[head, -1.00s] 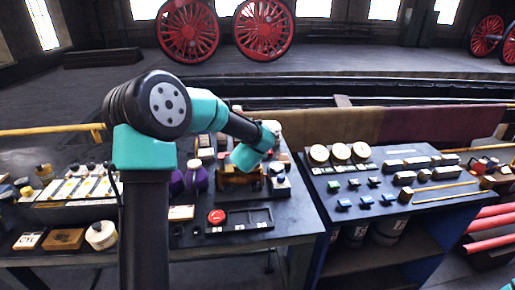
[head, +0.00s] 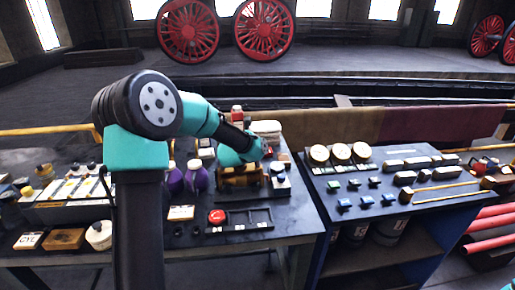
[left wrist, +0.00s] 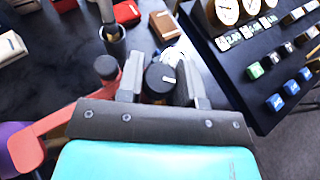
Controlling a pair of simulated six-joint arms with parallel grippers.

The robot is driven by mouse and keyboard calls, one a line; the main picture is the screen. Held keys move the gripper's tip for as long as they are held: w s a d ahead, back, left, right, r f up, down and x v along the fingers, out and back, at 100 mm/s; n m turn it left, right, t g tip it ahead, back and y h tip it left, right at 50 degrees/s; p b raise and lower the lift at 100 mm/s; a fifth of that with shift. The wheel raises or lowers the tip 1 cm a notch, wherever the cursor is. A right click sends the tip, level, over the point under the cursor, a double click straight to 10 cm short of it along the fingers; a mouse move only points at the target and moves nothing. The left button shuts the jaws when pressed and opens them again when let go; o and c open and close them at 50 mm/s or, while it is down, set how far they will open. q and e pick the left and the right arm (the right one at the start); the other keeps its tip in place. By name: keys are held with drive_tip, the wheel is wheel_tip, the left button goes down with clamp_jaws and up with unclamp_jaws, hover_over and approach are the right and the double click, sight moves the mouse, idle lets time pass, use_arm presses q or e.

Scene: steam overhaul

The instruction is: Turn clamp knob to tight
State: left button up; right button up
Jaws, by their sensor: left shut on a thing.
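The clamp knob (left wrist: 158,80), a round black knob with a short white mark on its top, sits between the two grey fingers of my left gripper (left wrist: 162,76) in the left wrist view. The fingers are shut on its sides. In the head view my left gripper is small and partly hidden by my teal wrist, above the brass-coloured fixture (head: 240,180) on the left bench. I cannot read any tight marking near the knob. My right gripper is not in view.
A red lever (left wrist: 38,137) with a dark knob lies close left of my gripper. A red button (head: 217,216) sits in front of the fixture, and purple bottles (head: 197,177) stand to its left. The right bench holds gauges (head: 340,152) and several small blocks.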

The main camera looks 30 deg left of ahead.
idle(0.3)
use_arm(q)
drive_tip(key=o, duration=0.9)
drive_tip(key=shift+v, duration=8.75)
drive_tip(key=shift+c, duration=0.2)
